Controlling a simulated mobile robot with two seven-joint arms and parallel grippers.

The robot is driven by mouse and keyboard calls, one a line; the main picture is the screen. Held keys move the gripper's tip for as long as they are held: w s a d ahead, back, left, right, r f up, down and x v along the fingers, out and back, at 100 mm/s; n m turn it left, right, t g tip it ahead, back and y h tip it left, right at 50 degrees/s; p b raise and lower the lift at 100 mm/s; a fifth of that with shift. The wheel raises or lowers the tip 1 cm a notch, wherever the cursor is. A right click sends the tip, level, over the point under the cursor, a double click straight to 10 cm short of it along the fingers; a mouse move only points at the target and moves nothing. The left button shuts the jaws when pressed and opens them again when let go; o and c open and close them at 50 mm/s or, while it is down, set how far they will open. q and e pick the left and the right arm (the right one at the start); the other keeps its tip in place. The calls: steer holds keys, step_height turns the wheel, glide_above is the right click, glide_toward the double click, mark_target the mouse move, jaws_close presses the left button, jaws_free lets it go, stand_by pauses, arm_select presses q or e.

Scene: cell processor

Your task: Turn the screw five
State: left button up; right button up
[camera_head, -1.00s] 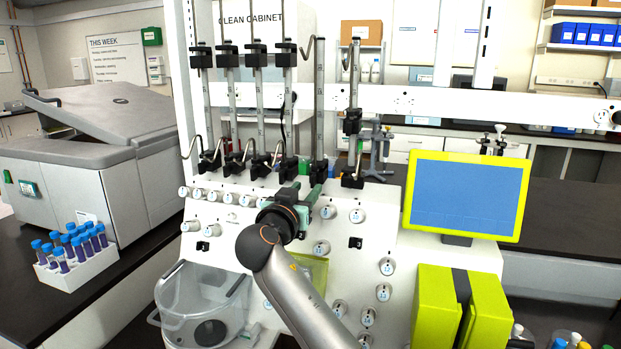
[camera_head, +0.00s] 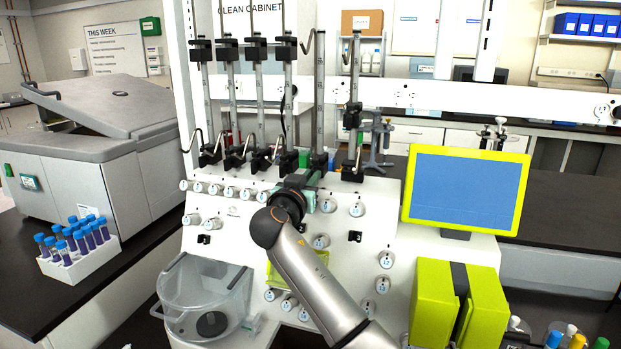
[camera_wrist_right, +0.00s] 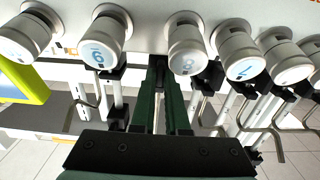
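The white machine's sloped panel (camera_head: 384,205) carries a row of round white screw knobs, including one at the right end (camera_head: 357,209). In the right wrist view several knobs appear upside down, such as a middle knob (camera_wrist_right: 187,50), one left of it (camera_wrist_right: 105,40) and one right of it (camera_wrist_right: 238,52). My left gripper is out of view.
Hooked metal poles (camera_head: 319,90) rise behind the knob row. A blue screen with a yellow-green frame (camera_head: 515,200) stands right, above a yellow-green box (camera_head: 436,300). A clear round vessel (camera_head: 205,290) is at lower left. A white tube rack (camera_head: 98,262) sits on the left bench.

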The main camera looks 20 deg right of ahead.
jaws_close()
steer(key=shift+n, duration=1.1)
steer(key=n, duration=0.2)
steer(key=shift+a+n, duration=0.1)
steer(key=shift+n, duration=0.2)
steer(key=n+p, duration=0.1)
steer(key=n, duration=0.3)
steer(key=shift+w+f+n+p, duration=0.1)
steer(key=shift+n+p, duration=0.25)
steer(key=shift+n, duration=1.15)
